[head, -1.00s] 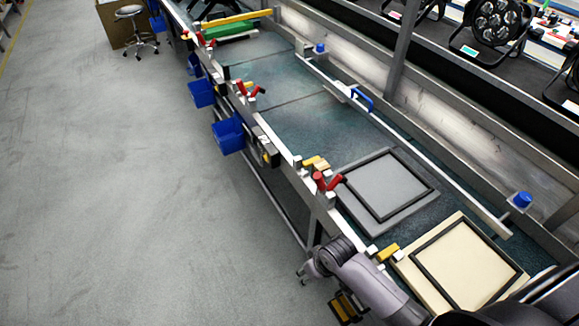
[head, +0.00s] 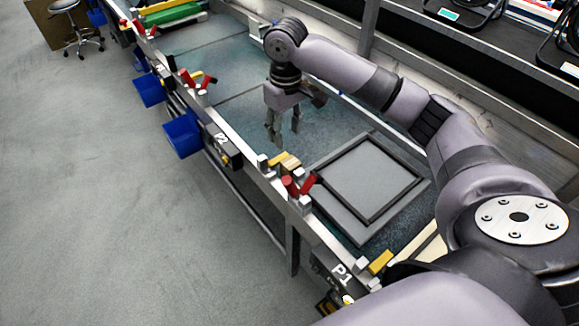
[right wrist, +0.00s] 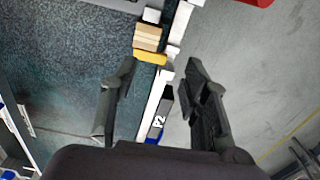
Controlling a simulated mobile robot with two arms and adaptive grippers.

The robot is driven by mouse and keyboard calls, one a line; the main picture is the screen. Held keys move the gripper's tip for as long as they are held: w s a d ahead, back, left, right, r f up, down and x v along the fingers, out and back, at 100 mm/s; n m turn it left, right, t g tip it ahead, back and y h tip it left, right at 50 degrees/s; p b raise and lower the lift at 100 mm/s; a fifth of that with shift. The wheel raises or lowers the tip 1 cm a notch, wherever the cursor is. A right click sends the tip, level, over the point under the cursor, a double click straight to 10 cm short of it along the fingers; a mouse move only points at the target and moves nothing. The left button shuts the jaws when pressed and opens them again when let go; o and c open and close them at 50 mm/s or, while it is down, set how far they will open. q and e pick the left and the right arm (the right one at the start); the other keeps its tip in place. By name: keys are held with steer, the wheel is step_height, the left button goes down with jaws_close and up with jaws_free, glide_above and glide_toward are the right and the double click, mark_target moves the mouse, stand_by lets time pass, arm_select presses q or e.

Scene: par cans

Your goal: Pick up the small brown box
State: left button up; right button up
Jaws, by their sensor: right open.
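The small brown box (head: 290,163) sits on the near rail of the conveyor line, beside a yellow block (head: 277,160) and close to red handles. In the right wrist view the brown box (right wrist: 147,37) shows near the top, just above the yellow block (right wrist: 150,57). My right gripper (head: 283,137) is open and empty, pointing down above the conveyor, a little behind and left of the box. In the right wrist view its spread fingers (right wrist: 161,66) lie below the box, apart from it. My left gripper is not in view.
Red handles (head: 291,187) stand on the rail right beside the box. A grey framed panel (head: 368,178) lies on the conveyor to the right. Blue bins (head: 183,134) hang off the rail's outer side.

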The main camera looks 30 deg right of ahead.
steer(key=d+r, duration=0.1)
steer(key=d, duration=0.1)
glide_toward(291, 162)
steer(key=shift+m, duration=0.3)
step_height(291, 162, down, 5)
steer(key=shift+s+f, duration=0.1)
steer(key=shift+f, duration=3.2)
steer(key=shift+c, duration=0.2)
steer(key=c, duration=0.7)
steer(key=shift+c, duration=0.2)
